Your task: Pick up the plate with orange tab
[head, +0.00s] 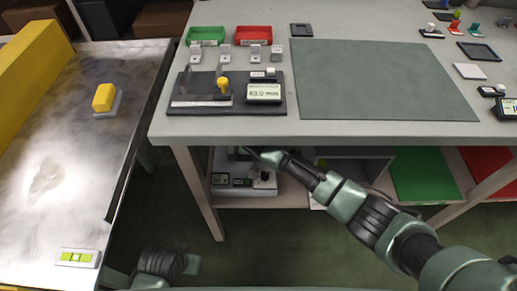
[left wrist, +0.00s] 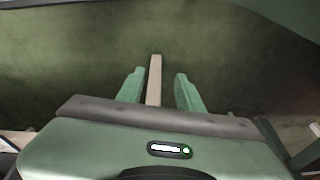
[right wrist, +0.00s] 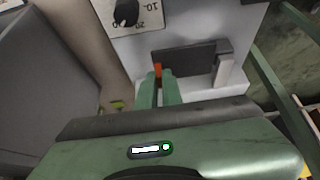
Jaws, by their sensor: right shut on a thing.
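In the right wrist view, a dark plate (right wrist: 190,66) stands against the front of a white device (right wrist: 160,40). The orange tab (right wrist: 157,69) is at the plate's left end. My right gripper (right wrist: 159,82) is shut on the tab, with its fingertips covering the lower part of it. In the head view my right gripper (head: 262,155) reaches under the table's front edge, in front of the white device (head: 262,186) on the lower shelf; the plate cannot be made out there. My left gripper (left wrist: 157,88) is open and appears empty, with a pale post showing beyond its fingers.
A round black dial (right wrist: 126,12) and a pale upright piece (right wrist: 223,72) are close to the plate. The worktable (head: 350,131) overhangs the shelf, and its leg (head: 196,190) stands to the left. A metal-topped conveyor (head: 75,180) is at the left. Dark floor lies in front.

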